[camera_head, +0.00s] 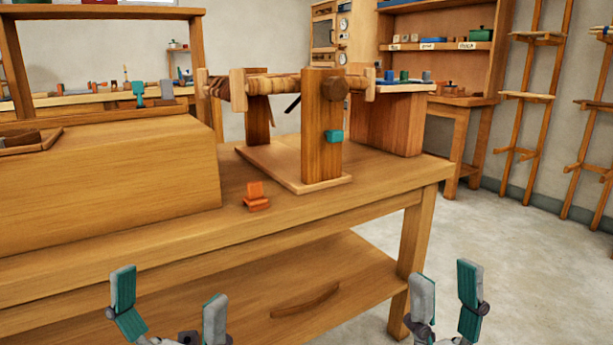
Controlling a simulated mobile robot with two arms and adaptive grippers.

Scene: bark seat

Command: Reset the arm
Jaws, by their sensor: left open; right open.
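My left gripper (169,307) is at the bottom left of the head view, open and empty, in front of the workbench's lower part. My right gripper (447,291) is at the bottom right, open and empty, seen against the floor to the right of the bench. Both have grey fingers with teal pads that point up. Neither touches anything that I can see. My arms behind the grippers are mostly cut off by the bottom edge.
A wooden workbench (330,213) fills the middle, with a lower shelf (337,270). On it are a wooden stand (321,150) holding a horizontal bark-like roll, a small orange block-like piece (256,197) and a large wooden box (110,180). Clear floor (530,270) lies to the right.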

